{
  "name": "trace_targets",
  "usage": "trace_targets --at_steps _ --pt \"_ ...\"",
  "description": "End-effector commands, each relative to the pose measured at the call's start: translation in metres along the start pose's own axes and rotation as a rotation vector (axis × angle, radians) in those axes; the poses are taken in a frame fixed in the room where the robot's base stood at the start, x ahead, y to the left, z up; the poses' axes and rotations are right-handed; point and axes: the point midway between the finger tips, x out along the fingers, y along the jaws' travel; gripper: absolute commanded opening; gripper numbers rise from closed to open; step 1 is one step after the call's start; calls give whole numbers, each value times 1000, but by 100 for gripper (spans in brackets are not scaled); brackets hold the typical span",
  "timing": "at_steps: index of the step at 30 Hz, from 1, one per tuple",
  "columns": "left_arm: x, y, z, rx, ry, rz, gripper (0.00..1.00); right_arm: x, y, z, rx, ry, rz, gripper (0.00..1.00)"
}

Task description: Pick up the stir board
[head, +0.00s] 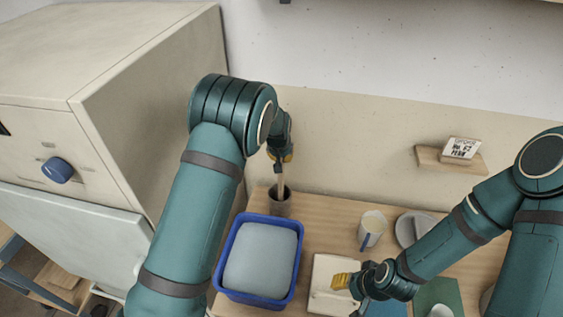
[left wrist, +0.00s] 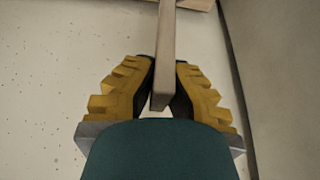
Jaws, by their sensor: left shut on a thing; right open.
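The stir board (head: 281,178) is a thin, pale wooden strip standing nearly upright at the back of the table. Its lower end is at a dark grey pot (head: 280,207), whose wall hides whether it touches the bottom. My left gripper (head: 281,157) is shut on the board's upper part, above the pot. In the left wrist view the board (left wrist: 167,45) runs between the two yellow fingers. My right gripper (head: 342,282) is open, low over the front middle of the table, near a pale flat object (head: 328,268).
A blue bin (head: 235,240) with a pale grey fill stands in front of the pot. A white and blue cup (head: 372,230) and a round pale dish (head: 408,222) are to the right. A large beige cabinet (head: 160,110) stands left. A small wall shelf (head: 432,160) holds a card.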

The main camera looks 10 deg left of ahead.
Motion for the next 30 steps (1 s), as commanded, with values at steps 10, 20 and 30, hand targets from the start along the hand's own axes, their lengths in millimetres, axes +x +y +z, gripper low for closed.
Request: trace_targets --at_steps 10,20,30 --pt "-58 1 -25 0 5 2 0 -2 -1 0 0 0 0 47" --pt "-112 0 -47 0 4 1 0 -4 -2 0 0 0 -1 47" --pt "-147 0 -61 0 3 0 0 -7 -2 -1 0 0 -1 47"
